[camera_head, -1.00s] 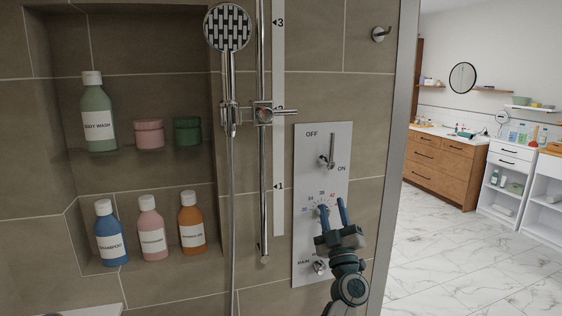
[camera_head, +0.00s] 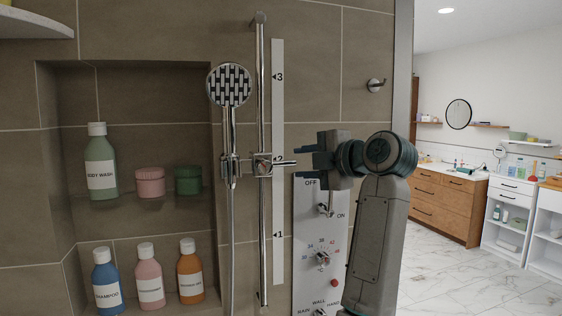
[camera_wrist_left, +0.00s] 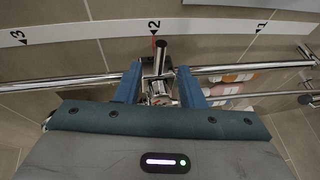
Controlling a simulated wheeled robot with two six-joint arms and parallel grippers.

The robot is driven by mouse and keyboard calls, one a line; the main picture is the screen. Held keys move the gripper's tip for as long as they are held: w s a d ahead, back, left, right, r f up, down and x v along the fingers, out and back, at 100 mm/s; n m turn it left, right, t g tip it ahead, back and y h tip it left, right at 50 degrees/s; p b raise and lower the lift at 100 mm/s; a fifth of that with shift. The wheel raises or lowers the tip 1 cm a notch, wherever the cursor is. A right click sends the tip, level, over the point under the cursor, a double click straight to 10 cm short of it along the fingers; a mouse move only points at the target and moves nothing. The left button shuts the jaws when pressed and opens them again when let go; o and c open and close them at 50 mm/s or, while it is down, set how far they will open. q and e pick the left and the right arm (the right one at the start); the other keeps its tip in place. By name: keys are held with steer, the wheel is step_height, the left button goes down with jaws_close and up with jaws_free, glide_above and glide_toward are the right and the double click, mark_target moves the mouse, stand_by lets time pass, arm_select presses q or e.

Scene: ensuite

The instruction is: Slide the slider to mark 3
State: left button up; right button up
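The slider (camera_head: 263,165) is a chrome clamp with a short lever on the vertical shower rail (camera_head: 264,90). It sits beside mark 2 of the pale scale strip (camera_head: 278,120), with mark 3 above and mark 1 below. It holds the shower head (camera_head: 229,85). My left gripper (camera_head: 300,162) is open just right of the slider, at lever height. In the left wrist view the blue fingers (camera_wrist_left: 159,88) stand on either side of the slider (camera_wrist_left: 156,68), and a red pointer shows at mark 2. Contact is unclear. My right gripper is out of view.
A control panel (camera_head: 305,240) with knobs is below my left gripper, partly hidden by my arm. A hook (camera_head: 376,85) is at upper right. The niche (camera_head: 140,75) with bottles lies left. The rail above the slider is clear.

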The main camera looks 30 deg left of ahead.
mark_target(288, 164)
arm_select(q)
steer(key=p+x, duration=0.2)
steer(key=x, duration=0.5)
steer(key=shift+a, duration=0.3)
steer(key=shift+w+a+f, duration=0.15)
steer(key=shift+a, duration=0.2)
jaws_close()
